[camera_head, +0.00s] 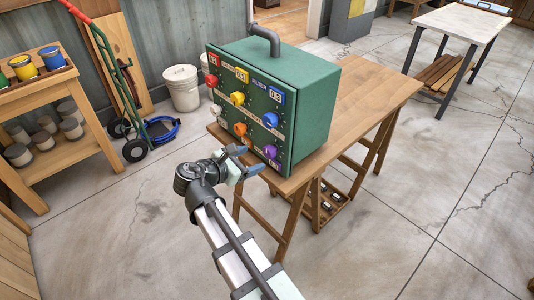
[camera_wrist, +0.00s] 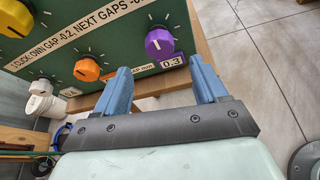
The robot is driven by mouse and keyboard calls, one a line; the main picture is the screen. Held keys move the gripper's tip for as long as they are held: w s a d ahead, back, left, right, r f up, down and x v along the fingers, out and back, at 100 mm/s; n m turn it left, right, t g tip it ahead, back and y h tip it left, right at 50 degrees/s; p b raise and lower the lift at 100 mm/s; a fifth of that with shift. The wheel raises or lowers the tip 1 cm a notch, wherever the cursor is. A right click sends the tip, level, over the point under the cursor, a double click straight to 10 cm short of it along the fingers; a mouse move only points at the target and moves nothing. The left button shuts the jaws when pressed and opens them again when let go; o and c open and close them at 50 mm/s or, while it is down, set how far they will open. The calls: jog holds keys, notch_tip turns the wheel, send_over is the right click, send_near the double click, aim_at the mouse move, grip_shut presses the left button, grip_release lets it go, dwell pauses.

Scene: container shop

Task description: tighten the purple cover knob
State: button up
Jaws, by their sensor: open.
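The purple knob (camera_head: 270,152) sits at the lower right of the green box's (camera_head: 318,100) front panel. In the wrist view the purple knob (camera_wrist: 159,43) shows a white pointer line and a purple label reading 0.3 below it. My gripper (camera_head: 247,160) is in front of the panel's lower part, close to the purple knob. In the wrist view the blue fingers of my gripper (camera_wrist: 160,78) are apart with nothing between them. The knob lies beyond the fingertips, roughly between them, and is not gripped.
An orange knob (camera_wrist: 87,70) and a yellow knob (camera_wrist: 16,17) are left of the purple one. Red, blue and white knobs are also on the panel. The box stands on a wooden table (camera_head: 372,90) near its edge. A hand truck (camera_head: 112,75) stands left.

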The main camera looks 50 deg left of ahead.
aim_at(267, 154)
jog(key=x, duration=0.8)
jog(key=shift+w+f, duration=0.1)
jog(key=shift+w, duration=0.2)
jog(key=c, duration=1)
jog(key=shift+c, duration=0.2)
jog(key=shift+m, duration=0.3)
jog(key=shift+d+m+y, duration=0.15)
jog(key=shift+m+y, duration=0.85)
jog(key=shift+m, duration=0.2)
jog(key=shift+m+t+y, duration=0.5)
jog(key=shift+m+y, duration=0.4)
jog(key=shift+m, duration=0.7)
